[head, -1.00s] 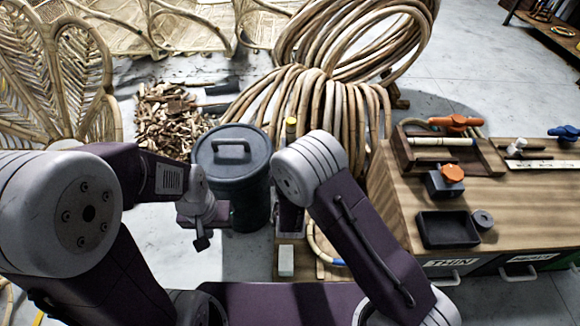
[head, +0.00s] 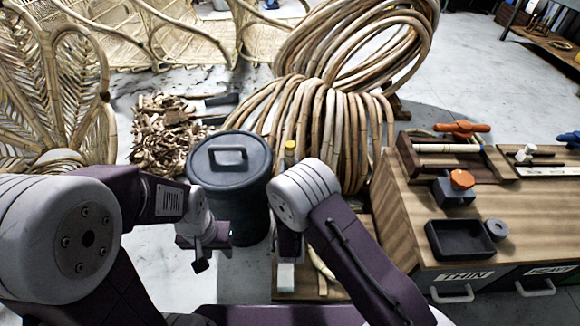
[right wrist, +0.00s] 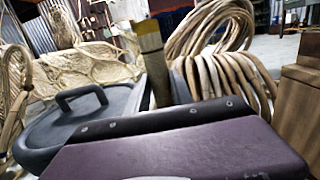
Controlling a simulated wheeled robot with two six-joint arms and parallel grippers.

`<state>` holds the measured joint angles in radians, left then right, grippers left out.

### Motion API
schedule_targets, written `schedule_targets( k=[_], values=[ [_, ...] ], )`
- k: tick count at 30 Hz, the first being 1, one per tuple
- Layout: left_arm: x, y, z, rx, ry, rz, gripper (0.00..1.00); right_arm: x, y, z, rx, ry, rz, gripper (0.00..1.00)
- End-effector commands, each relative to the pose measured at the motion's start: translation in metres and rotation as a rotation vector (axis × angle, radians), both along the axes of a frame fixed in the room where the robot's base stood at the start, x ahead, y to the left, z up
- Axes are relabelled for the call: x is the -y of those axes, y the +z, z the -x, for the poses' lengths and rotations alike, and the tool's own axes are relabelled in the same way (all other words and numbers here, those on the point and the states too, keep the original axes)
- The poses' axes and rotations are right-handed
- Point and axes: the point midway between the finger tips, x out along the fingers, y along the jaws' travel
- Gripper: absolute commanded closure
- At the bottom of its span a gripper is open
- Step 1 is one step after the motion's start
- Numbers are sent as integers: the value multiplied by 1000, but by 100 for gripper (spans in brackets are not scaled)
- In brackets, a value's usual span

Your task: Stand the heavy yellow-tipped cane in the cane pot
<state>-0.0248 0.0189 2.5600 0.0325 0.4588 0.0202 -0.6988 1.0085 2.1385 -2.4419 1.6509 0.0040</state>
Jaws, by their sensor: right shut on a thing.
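The yellow-tipped cane shows its yellow end (head: 290,148) just above my right wrist in the head view. In the right wrist view the cane (right wrist: 151,55) stands roughly upright, with a yellow band near its top. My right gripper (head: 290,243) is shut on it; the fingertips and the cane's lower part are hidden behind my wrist. My left gripper (head: 203,256) hangs in front of the dark bin, apart from the cane; its jaw gap is unclear. I cannot make out a cane pot with certainty.
A dark lidded bin (head: 230,185) stands left of the cane and shows large in the right wrist view (right wrist: 78,122). Rattan coils (head: 325,120) lie behind. A wooden bench (head: 400,215) with a black tray (head: 460,240) is at right. Wood chips (head: 165,135) lie behind left.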

Motion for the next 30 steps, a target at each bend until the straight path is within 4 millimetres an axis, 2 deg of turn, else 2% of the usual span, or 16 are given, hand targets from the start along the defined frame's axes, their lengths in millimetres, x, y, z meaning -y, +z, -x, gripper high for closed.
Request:
schedule_targets(
  k=[1, 9, 30],
  values=[
    [0, -8, 0, 0, 0, 0, 64, 0, -9, 0, 1, 0, 0, 100],
    [0, -29, 0, 0, 0, 0, 64, 0, -36, 0, 0, 0, 1, 100],
    [0, -77, 0, 0, 0, 0, 64, 0, -99, 0, 1, 0, 0, 100]
  ],
)
